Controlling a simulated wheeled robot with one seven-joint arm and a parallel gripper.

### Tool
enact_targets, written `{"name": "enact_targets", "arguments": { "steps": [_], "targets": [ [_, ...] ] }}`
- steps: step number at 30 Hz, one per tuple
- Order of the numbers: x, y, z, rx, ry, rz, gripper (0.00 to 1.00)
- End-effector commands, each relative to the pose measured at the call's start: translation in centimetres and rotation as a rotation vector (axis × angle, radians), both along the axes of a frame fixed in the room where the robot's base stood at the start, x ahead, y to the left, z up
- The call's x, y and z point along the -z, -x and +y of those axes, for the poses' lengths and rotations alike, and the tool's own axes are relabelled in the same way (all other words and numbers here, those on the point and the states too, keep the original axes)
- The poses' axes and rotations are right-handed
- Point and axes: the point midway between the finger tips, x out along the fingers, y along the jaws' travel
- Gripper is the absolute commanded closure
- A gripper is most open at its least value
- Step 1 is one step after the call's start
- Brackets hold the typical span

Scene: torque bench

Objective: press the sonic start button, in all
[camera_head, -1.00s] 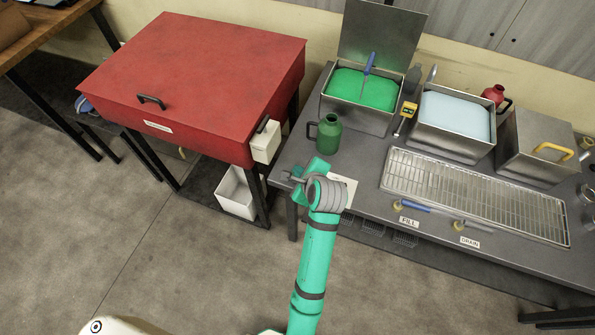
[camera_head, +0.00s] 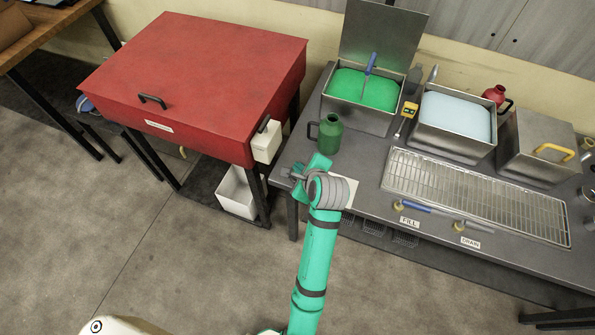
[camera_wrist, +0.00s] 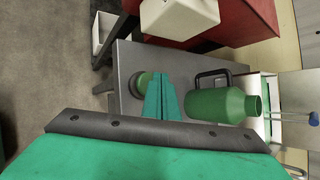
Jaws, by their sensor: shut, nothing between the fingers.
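My gripper (camera_wrist: 161,82) shows in the wrist view with its two teal fingers shut together and empty. A round green button-like piece with a dark surround (camera_wrist: 143,84) sits on the grey bench just left of the fingertips and partly behind them. I cannot tell whether the fingers touch it, and no label on it is readable. In the head view my folded arm end (camera_head: 321,188) is over the bench's front left corner and hides this spot.
A green jug (camera_head: 327,134) stands close to my gripper; it also shows in the wrist view (camera_wrist: 215,104). The red cabinet (camera_head: 200,85) with a white box (camera_head: 266,142) is to the left. Open tanks (camera_head: 453,118) and a drain rack (camera_head: 470,192) fill the bench to the right.

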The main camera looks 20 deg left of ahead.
Motion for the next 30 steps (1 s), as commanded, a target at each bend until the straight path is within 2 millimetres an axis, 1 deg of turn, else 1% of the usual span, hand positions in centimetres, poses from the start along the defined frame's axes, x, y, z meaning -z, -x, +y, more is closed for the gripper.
{"name": "enact_targets", "arguments": {
  "steps": [7, 13, 22, 25, 30],
  "targets": [
    [-0.3, 0.0, 0.0, 0.001, 0.000, -0.001, 1.00],
    [-1.9, -0.1, -0.1, 0.000, 0.000, -0.001, 1.00],
    [-4.4, 0.1, 0.6, -0.012, 0.000, -0.001, 1.00],
    [-4.9, 0.1, 0.5, -0.008, -0.001, -0.001, 1.00],
    [-5.0, 0.1, 0.1, -0.002, 0.000, 0.000, 1.00]
  ]
}}
